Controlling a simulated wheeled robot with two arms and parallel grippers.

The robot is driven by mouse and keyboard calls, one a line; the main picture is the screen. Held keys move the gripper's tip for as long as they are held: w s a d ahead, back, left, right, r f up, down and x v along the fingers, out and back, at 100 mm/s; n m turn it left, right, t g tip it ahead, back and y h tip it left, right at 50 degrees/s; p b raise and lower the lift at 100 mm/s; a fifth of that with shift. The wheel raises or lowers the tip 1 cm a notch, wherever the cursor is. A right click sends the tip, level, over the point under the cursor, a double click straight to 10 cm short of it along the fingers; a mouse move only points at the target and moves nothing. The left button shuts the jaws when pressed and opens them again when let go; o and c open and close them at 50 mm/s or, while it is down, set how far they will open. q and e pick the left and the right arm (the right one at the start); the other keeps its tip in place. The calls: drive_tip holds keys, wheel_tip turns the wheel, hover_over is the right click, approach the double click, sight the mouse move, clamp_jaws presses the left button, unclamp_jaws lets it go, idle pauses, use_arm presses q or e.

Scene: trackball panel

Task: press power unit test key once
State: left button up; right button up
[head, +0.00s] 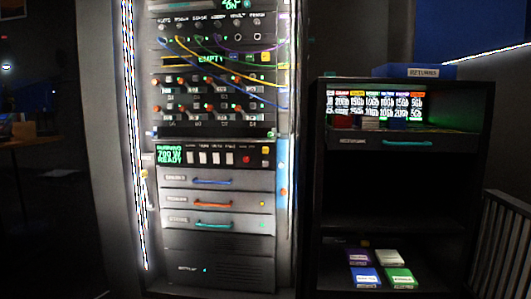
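The power unit (236,148) is a dark panel in the middle of the rack. Its green display (169,156) shows a line too blurred to read, then "700 W" and "READY". To the right of the display is a row of several white keys (202,158), with small labels above them that I cannot read. A round red button (246,159) sits right of the keys. I cannot tell which key is the test key. Neither of my grippers shows in the head view, and nothing touches the panel.
Above the unit are rows of switches (195,95) and colored cables (240,72) that hang toward the right. Below are drawers with blue (212,181), orange and teal handles. A dark shelf cabinet (400,190) stands right, with a blue "RETURNS" box (414,71) on top.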

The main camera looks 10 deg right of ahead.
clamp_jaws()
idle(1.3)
